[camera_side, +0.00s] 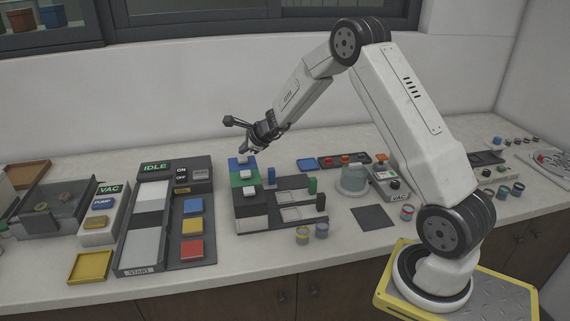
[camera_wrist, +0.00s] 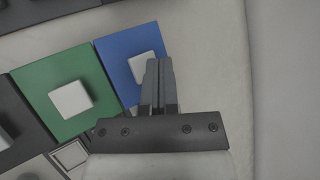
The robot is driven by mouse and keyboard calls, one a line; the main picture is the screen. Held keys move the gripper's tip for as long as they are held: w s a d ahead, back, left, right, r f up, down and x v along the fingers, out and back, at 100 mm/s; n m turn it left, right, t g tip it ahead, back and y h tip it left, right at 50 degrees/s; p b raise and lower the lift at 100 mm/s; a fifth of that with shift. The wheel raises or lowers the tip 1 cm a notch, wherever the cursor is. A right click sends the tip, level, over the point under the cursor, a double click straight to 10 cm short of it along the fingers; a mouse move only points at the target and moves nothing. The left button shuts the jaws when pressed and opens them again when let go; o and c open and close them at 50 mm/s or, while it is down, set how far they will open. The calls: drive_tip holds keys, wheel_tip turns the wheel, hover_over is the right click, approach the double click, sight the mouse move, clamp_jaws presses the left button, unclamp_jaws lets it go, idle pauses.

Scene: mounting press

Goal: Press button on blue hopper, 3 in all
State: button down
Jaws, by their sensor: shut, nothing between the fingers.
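The blue hopper (camera_side: 234,164) is the rearmost of a row of coloured hopper blocks in the side view, with a white button (camera_side: 242,159) on top. In the wrist view the blue hopper (camera_wrist: 118,48) has its white button (camera_wrist: 141,65) beside my fingertips, which cover part of the button's right edge. My gripper (camera_wrist: 158,62) is shut and empty. In the side view my gripper (camera_side: 248,150) is just above the blue hopper's button. I cannot tell whether the fingertips touch the button.
The green hopper (camera_wrist: 66,123) with its own white button (camera_wrist: 71,99) adjoins the blue one. A panel with an IDLE display (camera_side: 155,167) is to the left.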

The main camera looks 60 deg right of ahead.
sight(245, 159)
drive_tip(key=shift+r, duration=2.5)
idle(0.9)
drive_tip(key=shift+r, duration=1.9)
drive_tip(key=shift+f, duration=0.15)
drive_tip(key=shift+f, duration=4.25)
